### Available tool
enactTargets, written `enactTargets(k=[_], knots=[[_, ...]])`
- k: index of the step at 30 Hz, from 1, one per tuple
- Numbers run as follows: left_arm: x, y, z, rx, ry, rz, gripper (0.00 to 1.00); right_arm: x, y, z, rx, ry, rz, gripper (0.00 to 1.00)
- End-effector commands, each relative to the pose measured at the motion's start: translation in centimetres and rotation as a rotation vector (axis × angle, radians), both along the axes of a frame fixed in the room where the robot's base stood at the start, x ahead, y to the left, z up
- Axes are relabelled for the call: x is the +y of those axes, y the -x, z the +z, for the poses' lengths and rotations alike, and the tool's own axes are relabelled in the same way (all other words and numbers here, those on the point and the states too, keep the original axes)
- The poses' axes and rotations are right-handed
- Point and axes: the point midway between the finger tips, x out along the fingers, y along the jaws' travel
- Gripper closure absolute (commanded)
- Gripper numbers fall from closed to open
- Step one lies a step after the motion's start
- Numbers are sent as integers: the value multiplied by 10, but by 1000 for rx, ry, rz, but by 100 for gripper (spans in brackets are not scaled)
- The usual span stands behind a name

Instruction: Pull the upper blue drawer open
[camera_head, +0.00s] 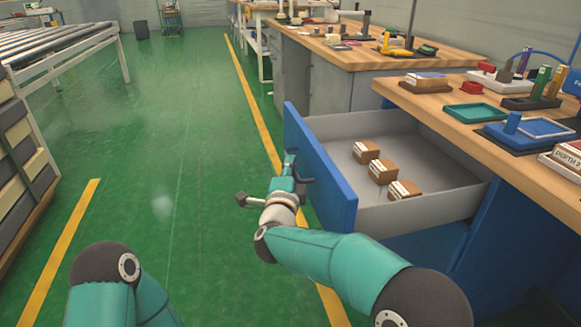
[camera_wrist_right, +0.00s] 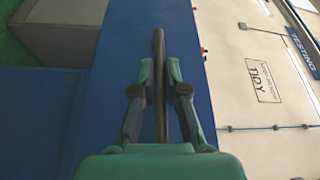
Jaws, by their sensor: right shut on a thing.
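The upper blue drawer (camera_head: 318,170) stands pulled well out from the bench, with its grey inside open to view. Three small brown boxes (camera_head: 382,171) with white labels lie in it. My right gripper (camera_head: 290,168) is at the outer face of the drawer front. In the right wrist view its two fingers (camera_wrist_right: 158,75) are closed on either side of the dark bar handle (camera_wrist_right: 160,42), against the blue front (camera_wrist_right: 110,75). My left arm shows only in part at the lower left, and its gripper is out of view.
The wooden bench top (camera_head: 455,100) above the drawer carries trays, a red block and several small items. A lower blue front (camera_head: 430,245) is under the drawer. Green floor (camera_head: 190,140) lies clear to the left, with a roller conveyor (camera_head: 60,45) beyond.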

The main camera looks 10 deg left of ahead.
Motion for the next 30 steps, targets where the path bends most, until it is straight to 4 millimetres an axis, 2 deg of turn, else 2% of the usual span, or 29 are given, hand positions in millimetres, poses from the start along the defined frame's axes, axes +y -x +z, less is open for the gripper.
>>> enactTargets(k=[10, 11, 15, 25, 30], knots=[[0, 0, 0, 0, 0, 0, 67, -4, -2, 1, -1, 1, -3, 100], [0, 0, 0, 0, 0, 0, 67, -4, -2, 1, -1, 1, -3, 85], [0, 0, 0, 0, 0, 0, 67, -5, -2, 1, -1, 1, -7, 63], [0, 0, 1, 0, 0, 0, 67, -7, -1, 1, -2, -1, -11, 63], [0, 0, 1, 0, 0, 0, 67, -7, 11, 1, -2, 1, -10, 63]])
